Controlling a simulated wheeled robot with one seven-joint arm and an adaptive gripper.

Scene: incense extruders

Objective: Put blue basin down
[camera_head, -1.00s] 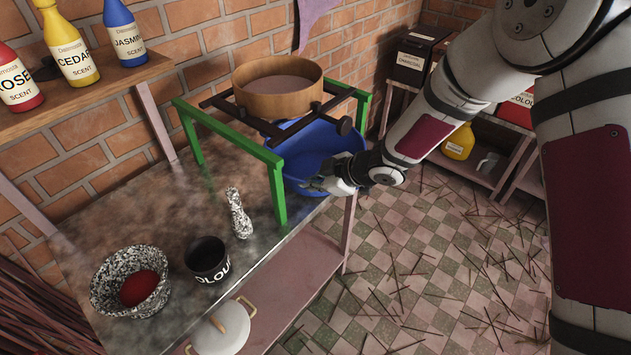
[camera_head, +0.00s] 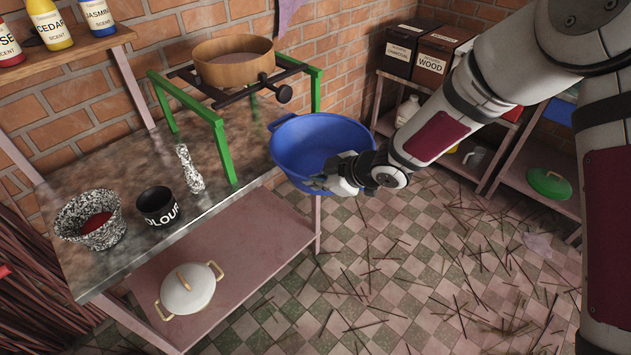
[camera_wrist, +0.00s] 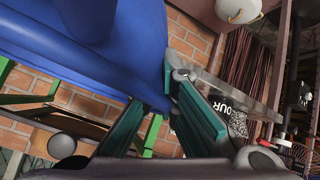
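The blue basin (camera_head: 312,146) is a wide, round tub, held at the right end of the stone-topped table (camera_head: 130,205), in front of the green-legged stand (camera_head: 219,140). My gripper (camera_head: 335,180) is at the basin's near right rim in the head view. In the wrist view the basin (camera_wrist: 90,45) fills the upper left, with its edge between the two teal fingers of my gripper (camera_wrist: 160,110). The gripper looks shut on the rim. The basin's underside and the exact finger contact are hidden in the head view.
A wooden sieve (camera_head: 233,62) rests on the stand's bars. A white pot (camera_head: 188,290) sits on the lower shelf. Sticks litter the checkered floor (camera_head: 420,270).

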